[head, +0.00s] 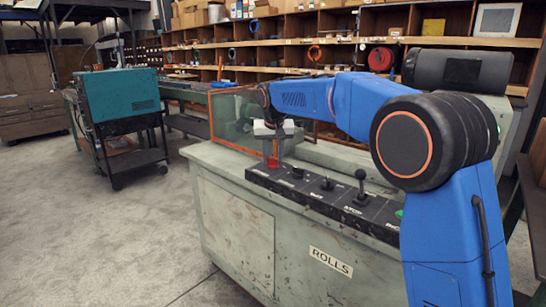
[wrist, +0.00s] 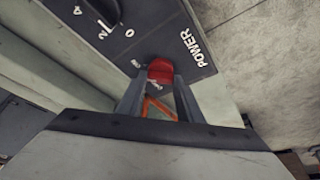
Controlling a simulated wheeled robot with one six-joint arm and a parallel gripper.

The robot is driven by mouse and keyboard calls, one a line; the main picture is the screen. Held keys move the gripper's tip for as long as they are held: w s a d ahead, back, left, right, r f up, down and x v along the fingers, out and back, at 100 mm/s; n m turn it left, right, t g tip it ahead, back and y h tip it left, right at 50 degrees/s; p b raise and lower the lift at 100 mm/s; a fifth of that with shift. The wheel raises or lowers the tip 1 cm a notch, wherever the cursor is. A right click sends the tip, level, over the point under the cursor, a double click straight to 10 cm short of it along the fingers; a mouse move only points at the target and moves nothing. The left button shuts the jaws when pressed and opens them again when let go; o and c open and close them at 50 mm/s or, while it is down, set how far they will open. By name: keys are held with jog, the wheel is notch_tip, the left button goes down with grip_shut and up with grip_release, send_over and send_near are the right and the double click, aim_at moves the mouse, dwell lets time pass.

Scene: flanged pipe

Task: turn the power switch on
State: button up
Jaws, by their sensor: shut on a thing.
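The power switch is a red knob (wrist: 160,69) on the dark control panel (wrist: 150,30), beside the printed word POWER. It also shows as a small red patch in the head view (head: 272,162), at the far left end of the panel. My gripper (wrist: 160,82) is shut on the red knob, with one finger on each side of it. In the head view my gripper (head: 273,150) points down at the panel from above. Small white marks lie by the knob, but I cannot read the switch's position clearly. The fingers partly hide the knob.
A black dial (wrist: 104,12) with numbers sits near the switch. Black-knobbed levers (head: 361,180) and a green button (head: 399,213) stand further along the panel on the pale green machine (head: 235,222). A clear orange-framed guard (head: 232,118) stands behind. A teal box on a cart (head: 120,92) is left.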

dwell(0.3)
jog(key=o, duration=1.1)
jog(key=v, duration=1.7)
jog(key=shift+s+r, duration=0.15)
jog(key=shift+r, duration=0.05)
